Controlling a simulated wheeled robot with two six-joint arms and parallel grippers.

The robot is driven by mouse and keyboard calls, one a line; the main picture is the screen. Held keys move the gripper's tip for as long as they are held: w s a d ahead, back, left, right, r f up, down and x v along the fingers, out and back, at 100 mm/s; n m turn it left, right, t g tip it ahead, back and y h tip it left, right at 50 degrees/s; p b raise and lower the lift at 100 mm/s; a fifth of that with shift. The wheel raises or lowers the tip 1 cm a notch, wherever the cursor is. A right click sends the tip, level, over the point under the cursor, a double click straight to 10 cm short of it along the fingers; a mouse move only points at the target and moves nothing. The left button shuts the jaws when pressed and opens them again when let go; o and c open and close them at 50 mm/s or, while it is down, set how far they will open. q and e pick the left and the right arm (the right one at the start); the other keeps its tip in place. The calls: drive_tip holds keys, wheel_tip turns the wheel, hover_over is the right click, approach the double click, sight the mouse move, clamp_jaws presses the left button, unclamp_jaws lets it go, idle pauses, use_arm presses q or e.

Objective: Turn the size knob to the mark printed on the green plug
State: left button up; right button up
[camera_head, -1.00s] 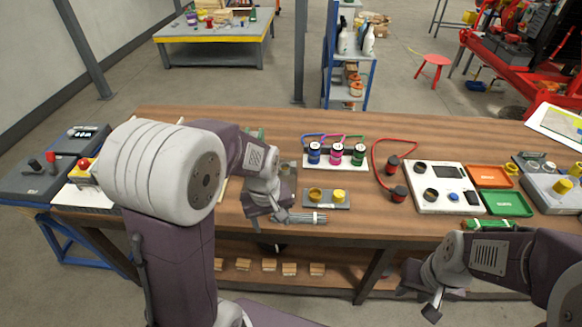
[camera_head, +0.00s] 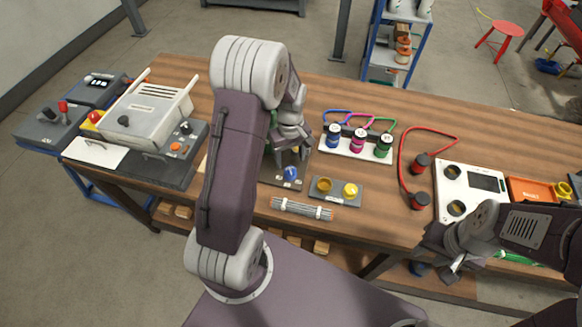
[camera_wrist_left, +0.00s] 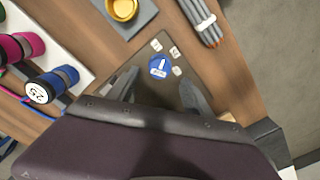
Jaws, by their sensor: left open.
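The size knob is a blue round knob with a white pointer line, in the left wrist view (camera_wrist_left: 159,67) and the head view (camera_head: 290,173). It sits on a dark plate with small white printed labels around it, too small to read. My left gripper (camera_wrist_left: 159,94) is open and empty, its fingers apart near the knob and not seen touching it; the head view shows it just above the plate (camera_head: 297,150). The green plug (camera_head: 383,146) stands in a white rack beside the pink plug (camera_head: 358,140) and blue plug (camera_head: 333,136); its mark is unreadable. My right gripper (camera_head: 447,266) hangs by the table's front edge.
A grey block with two yellowish round parts (camera_head: 336,191) and a bundle of grey cables (camera_head: 301,208) lie right of and in front of the knob plate. A grey machine (camera_head: 150,110) stands left. A red cable (camera_head: 401,160) lies right of the rack.

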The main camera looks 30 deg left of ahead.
sight(290, 170)
use_arm(q)
wheel_tip(290, 170, down, 5)
drive_tip(key=shift+f, duration=0.1)
drive_tip(key=shift+s+f, duration=0.1)
drive_tip(key=shift+f, duration=0.45)
clamp_jaws()
